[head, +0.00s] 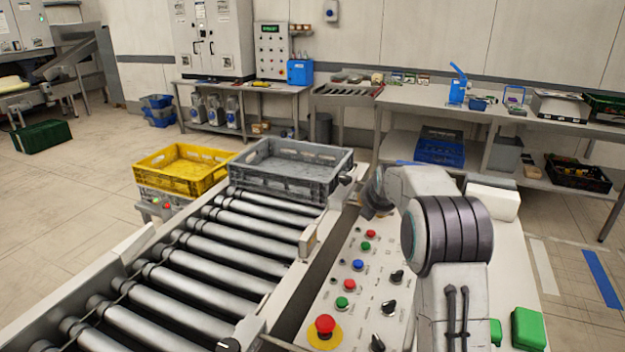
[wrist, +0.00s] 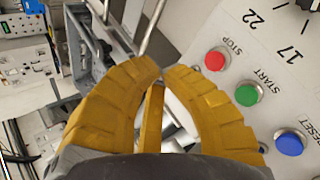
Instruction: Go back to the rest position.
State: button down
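My gripper (wrist: 162,67) shows in the wrist view as two curved yellow fingers. Their tips come together with almost no gap, and I see nothing held at the tips. A narrow yellow strip shows between the fingers lower down. The fingers are beside the control panel (wrist: 240,45), with its red STOP button (wrist: 215,60), green START button (wrist: 247,94) and blue RESET button (wrist: 289,143) to their right. In the head view my arm stands at the right of the panel (head: 318,297), and its fingers cannot be made out there.
A roller conveyor (head: 200,262) runs along the left of the panel. A grey crate (head: 275,188) is at its far end, with a yellow crate (head: 165,188) to the left. A red emergency button (head: 325,325) stands up from the panel. A workbench (head: 425,97) is behind.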

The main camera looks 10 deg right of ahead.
jog(key=s+a+r+m+g, duration=0.1)
jog(key=s+a+r+m, duration=0.15)
jog(key=s, duration=0.45)
jog(key=s+a+r+m+g+y, duration=0.1)
jog(key=s+a+m, duration=0.3)
jog(key=s, duration=0.3)
jog(key=s+a+r+m+g, duration=0.1)
jog(key=s+a+r+m, duration=0.15)
jog(key=s, duration=0.45)
jog(key=s+a+f+m+g, duration=0.1)
jog(key=s+f+m, duration=0.1)
jog(key=s, duration=0.6)
jog(key=s+a+f+m, duration=0.2)
jog(key=s+m, duration=0.3)
jog(key=s, duration=0.3)
jog(key=s+a+f+m+g+y, duration=0.1)
jog(key=s+m, duration=0.3)
jog(key=s, duration=0.4)
jog(key=shift+s+a+f+g, duration=0.3)
jog(key=shift+s+a+f, duration=0.1)
jog(key=shift+f, duration=0.4)
